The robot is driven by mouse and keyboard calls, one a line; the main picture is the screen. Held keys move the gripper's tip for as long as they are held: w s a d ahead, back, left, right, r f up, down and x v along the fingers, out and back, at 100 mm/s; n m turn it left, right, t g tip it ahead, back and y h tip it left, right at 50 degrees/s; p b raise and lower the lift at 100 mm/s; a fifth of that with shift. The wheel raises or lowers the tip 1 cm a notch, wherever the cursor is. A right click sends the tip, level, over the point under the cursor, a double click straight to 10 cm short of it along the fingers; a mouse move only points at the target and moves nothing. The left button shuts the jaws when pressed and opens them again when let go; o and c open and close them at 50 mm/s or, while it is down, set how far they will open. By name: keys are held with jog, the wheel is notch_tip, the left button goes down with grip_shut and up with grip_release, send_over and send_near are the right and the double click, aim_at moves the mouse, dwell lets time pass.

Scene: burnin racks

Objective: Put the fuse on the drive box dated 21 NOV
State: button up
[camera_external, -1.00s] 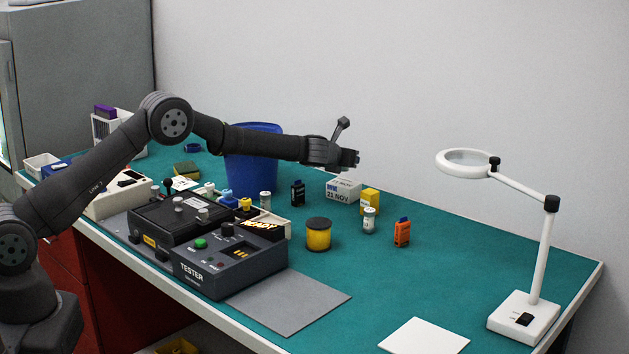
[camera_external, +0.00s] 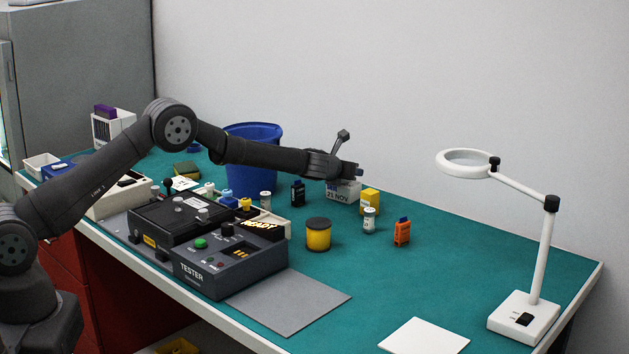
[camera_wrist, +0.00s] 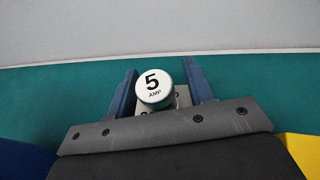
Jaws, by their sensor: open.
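The drive box marked 21 NOV (camera_external: 338,196) stands toward the back of the green bench. My gripper (camera_external: 357,170) is right above it and covers part of its top. In the wrist view a white round-capped fuse marked 5 AMP (camera_wrist: 154,88) shows between the two blue fingers of my gripper (camera_wrist: 166,92), which are open. The fuse is close to the left finger, with a gap on the right. Part of the box top (camera_wrist: 183,97) shows below and beside the fuse. Whether the fuse rests on the box is hidden in the external view.
A yellow box (camera_external: 371,200), a white fuse-like cylinder (camera_external: 369,220) and an orange box (camera_external: 402,231) stand close to the right. A black box (camera_external: 298,193) and blue bin (camera_external: 253,165) are to the left. A magnifier lamp (camera_external: 540,250) stands at the right.

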jog(key=shift+r, duration=0.2)
jog(key=v, duration=1.2)
jog(key=shift+f, duration=0.1)
jog(key=shift+d, duration=0.1)
jog(key=x, duration=1.2)
jog(key=shift+f, duration=0.15)
jog(key=shift+r, duration=0.2)
